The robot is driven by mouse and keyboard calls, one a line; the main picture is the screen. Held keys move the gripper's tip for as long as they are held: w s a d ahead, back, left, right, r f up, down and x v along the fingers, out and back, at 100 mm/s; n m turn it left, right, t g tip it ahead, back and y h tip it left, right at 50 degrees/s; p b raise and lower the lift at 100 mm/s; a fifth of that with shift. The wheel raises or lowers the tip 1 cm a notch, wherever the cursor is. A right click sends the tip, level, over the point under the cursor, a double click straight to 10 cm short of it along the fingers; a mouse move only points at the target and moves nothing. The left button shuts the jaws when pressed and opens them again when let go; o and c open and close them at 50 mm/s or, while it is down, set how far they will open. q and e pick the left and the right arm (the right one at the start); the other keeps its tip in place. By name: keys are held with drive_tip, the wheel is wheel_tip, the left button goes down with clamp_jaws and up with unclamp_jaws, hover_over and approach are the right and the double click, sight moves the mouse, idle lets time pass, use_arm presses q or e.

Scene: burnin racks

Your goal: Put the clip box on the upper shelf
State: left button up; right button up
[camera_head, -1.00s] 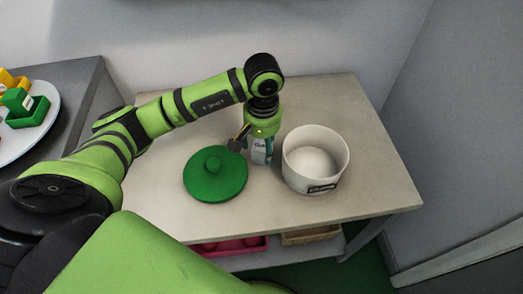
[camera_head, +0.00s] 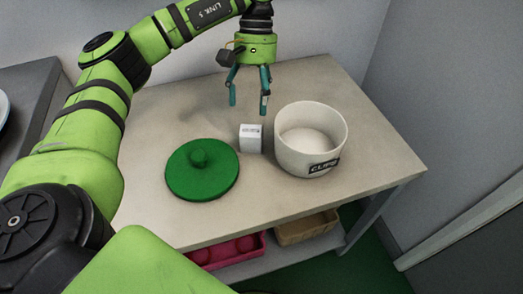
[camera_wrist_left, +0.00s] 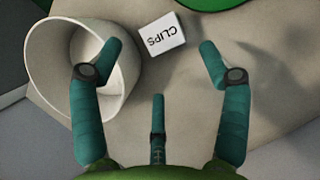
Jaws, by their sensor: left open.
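A small white clip box (camera_head: 251,138) with a printed label stands on the table top, between the green lid and the white bowl. My right gripper is not in view.
The table top (camera_head: 370,165) is clear at right. Below, a lower shelf holds a pink tray (camera_head: 245,246) and a tan tray (camera_head: 308,228).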

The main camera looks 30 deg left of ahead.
sight(251, 130)
use_arm(q)
drive_tip(key=b+x, duration=0.2)
drive_tip(key=x, duration=0.4)
drive_tip(key=shift+s+a+f, duration=0.15)
drive_tip(key=shift+s, duration=0.1)
drive_tip(key=shift+f, duration=0.2)
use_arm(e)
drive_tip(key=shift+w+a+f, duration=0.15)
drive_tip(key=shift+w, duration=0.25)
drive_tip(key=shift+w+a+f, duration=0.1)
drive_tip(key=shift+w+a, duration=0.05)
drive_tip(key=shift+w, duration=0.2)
use_arm(q)
drive_tip(key=shift+s, duration=0.1)
clamp_jaws()
